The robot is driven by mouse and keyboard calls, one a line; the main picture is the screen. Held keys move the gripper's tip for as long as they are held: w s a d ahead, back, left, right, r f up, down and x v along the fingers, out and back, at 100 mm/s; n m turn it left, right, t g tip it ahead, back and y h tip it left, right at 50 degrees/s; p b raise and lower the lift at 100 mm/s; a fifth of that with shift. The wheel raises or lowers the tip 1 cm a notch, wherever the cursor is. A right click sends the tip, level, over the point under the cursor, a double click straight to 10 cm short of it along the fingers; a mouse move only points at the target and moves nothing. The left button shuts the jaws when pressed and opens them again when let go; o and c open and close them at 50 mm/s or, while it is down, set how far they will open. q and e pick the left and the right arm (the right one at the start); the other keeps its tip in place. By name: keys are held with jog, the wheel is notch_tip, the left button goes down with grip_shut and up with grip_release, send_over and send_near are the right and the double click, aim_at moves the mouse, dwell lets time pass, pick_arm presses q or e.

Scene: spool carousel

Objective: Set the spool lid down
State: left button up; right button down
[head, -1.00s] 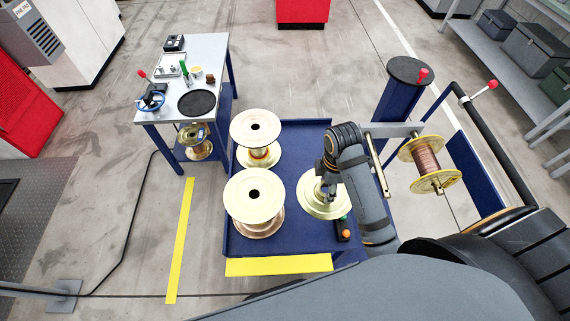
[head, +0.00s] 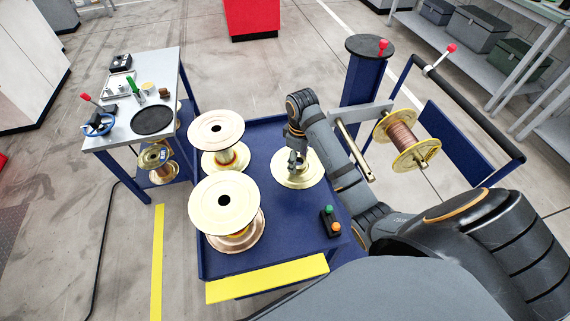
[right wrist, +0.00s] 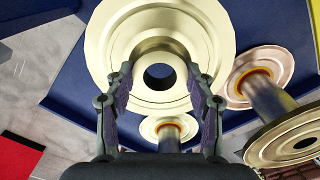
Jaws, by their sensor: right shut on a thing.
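The spool lid, a pale cream disc (head: 284,172) with a raised hub, is over the far right part of the blue table (head: 285,228). My right gripper (head: 296,166) points down at its middle. In the right wrist view the lid (right wrist: 105,50) fills the top, and the fingers of my right gripper (right wrist: 160,80) are shut on its hub, one on each side of the dark hole. Whether the lid touches the table or hangs just above it, I cannot tell. My left gripper is out of view.
Two spools with pale flanges, one behind (head: 216,128) and one in front (head: 220,195), stand left of the lid. A button box (head: 330,222) lies near the right edge. A copper-wire spool (head: 402,138) hangs on an arm at right. The table's front middle is clear.

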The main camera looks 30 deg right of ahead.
aim_at(285, 151)
jog(key=w, duration=0.1)
jog(key=w+f, duration=0.1)
jog(key=w, duration=0.1)
jog(key=w+f, duration=0.1)
jog(key=w, duration=0.1)
jog(key=shift+w+d+f, duration=0.1)
jog(key=shift+d, duration=0.1)
jog(key=w+f, duration=0.1)
jog(key=f, duration=0.1)
jog(key=w+f, duration=0.2)
jog(key=w+f+b, duration=0.1)
jog(key=w+f, duration=0.1)
jog(key=shift+w+d, duration=0.2)
jog(key=shift+d, duration=0.15)
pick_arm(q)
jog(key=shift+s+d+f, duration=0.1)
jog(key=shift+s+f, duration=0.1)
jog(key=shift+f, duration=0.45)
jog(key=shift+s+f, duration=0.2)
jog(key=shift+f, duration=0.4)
pick_arm(e)
jog(key=shift+w+f, duration=0.15)
jog(key=shift+f, duration=1.55)
pick_arm(q)
jog(key=shift+b, duration=0.3)
pick_arm(e)
jog(key=shift+f, duration=0.1)
jog(key=shift+c, duration=2.4)
grip_release()
